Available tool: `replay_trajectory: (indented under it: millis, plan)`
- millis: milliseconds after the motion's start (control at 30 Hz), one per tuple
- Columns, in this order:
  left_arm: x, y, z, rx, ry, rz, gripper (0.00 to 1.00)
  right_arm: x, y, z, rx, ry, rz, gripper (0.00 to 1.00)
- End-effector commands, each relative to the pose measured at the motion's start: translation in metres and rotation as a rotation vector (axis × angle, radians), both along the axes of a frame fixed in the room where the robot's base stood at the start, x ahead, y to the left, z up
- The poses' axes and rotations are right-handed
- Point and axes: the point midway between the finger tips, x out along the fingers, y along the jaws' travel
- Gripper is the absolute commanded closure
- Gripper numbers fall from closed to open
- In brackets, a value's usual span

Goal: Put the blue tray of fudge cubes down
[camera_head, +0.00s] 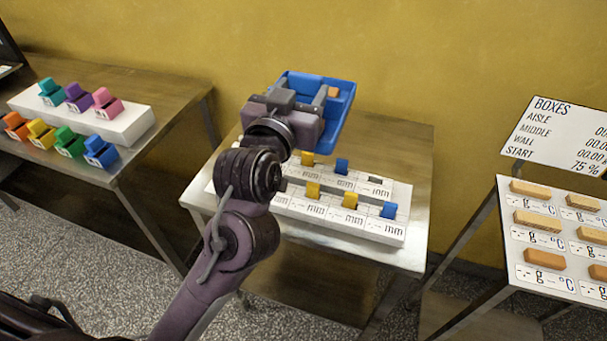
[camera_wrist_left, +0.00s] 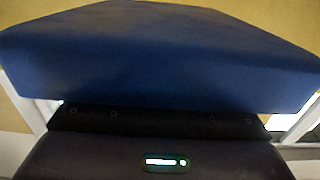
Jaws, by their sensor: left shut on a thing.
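The blue tray (camera_head: 341,104) is up in the air over the back of the middle metal table in the head view. One orange-brown fudge cube (camera_head: 333,92) shows in it; the rest of its inside is hidden behind my gripper. My left gripper (camera_head: 305,103) is shut on the blue tray. In the left wrist view the tray's blue underside or wall (camera_wrist_left: 160,55) fills the upper part of the picture, and the fingertips are hidden. My right gripper is not in view.
The middle table (camera_head: 410,150) bears a white board (camera_head: 340,226) with yellow and blue blocks and "mm" labels. A left table (camera_head: 150,90) holds coloured clips on a white block. At right, a panel (camera_head: 550,240) bears brown bars under a "BOXES" sign (camera_head: 560,135).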

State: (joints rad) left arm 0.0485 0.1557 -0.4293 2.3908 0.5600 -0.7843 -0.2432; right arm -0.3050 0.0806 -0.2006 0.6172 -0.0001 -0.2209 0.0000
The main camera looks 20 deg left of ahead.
Motion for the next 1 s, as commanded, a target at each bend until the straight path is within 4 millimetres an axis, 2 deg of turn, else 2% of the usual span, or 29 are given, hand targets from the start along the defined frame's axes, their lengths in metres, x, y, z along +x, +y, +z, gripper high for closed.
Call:
replay_trajectory:
  millis: [33,100,300,400,667,900,1000]
  plan:
    - [0.000,0.001,-0.018,0.006,0.007,0.003,0.86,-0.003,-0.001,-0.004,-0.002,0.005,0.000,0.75]
    - [0.000,0.001,-0.037,0.005,0.006,0.001,0.86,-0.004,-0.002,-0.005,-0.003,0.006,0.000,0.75]
    - [-0.001,0.001,-0.088,0.004,0.005,0.001,0.86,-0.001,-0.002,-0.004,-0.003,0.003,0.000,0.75]
    - [0.000,0.001,-0.107,0.002,0.002,0.001,0.86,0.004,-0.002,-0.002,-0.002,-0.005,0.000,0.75]
    - [0.000,0.001,-0.131,0.001,0.000,0.002,0.86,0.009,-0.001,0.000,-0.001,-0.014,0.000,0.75]
    - [0.000,0.001,-0.164,-0.001,-0.001,0.001,0.86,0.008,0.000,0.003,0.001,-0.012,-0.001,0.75]
    - [-0.001,0.001,-0.167,-0.001,-0.003,0.001,0.86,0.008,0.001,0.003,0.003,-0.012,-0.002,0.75]
